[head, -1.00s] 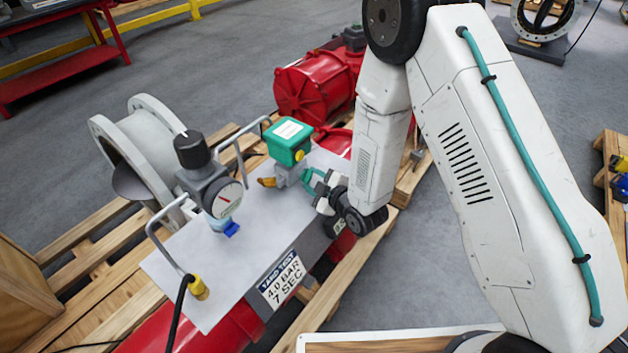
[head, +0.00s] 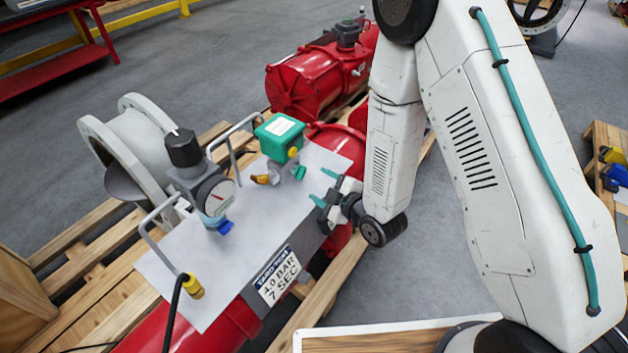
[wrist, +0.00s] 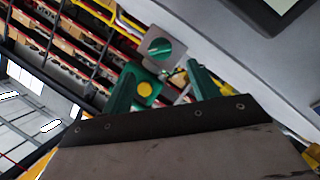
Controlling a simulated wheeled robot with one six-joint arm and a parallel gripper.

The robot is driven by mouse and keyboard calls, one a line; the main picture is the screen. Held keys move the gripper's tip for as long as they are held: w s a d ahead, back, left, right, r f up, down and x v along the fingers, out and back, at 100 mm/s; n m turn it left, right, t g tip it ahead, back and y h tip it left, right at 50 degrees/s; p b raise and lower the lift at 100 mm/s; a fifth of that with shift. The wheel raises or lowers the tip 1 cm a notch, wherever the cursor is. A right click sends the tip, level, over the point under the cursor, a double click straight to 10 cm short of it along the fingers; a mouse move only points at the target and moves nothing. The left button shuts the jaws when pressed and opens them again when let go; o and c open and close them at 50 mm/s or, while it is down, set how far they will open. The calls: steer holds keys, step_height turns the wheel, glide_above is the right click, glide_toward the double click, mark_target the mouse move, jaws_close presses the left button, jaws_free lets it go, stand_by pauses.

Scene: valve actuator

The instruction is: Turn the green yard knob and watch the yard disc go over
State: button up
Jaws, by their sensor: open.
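The green knob (head: 299,172) sits on the grey valve block under a green box (head: 279,134), on a pale plate (head: 255,235). In the wrist view the knob (wrist: 161,48) shows on a square grey face beyond my fingers. My gripper (head: 323,187) is open and empty, a short way right of the knob and apart from it. In the wrist view its green fingers (wrist: 159,88) stand apart. A dark grey disc (head: 123,182) shows at the flanged grey ring (head: 100,150) on the left; I cannot tell whether it is the yard disc.
A gauge (head: 216,196) under a black-capped regulator (head: 183,148) stands left of the valve. Two bent metal handles (head: 232,133) rise from the plate. A plate label (head: 277,277) reads 4.0 BAR, 7 SEC. Red cylinders (head: 310,86) lie on wooden pallets.

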steer(key=shift+s+d+r, duration=0.1)
steer(key=shift+s+d, duration=0.15)
steer(key=shift+s, duration=0.15)
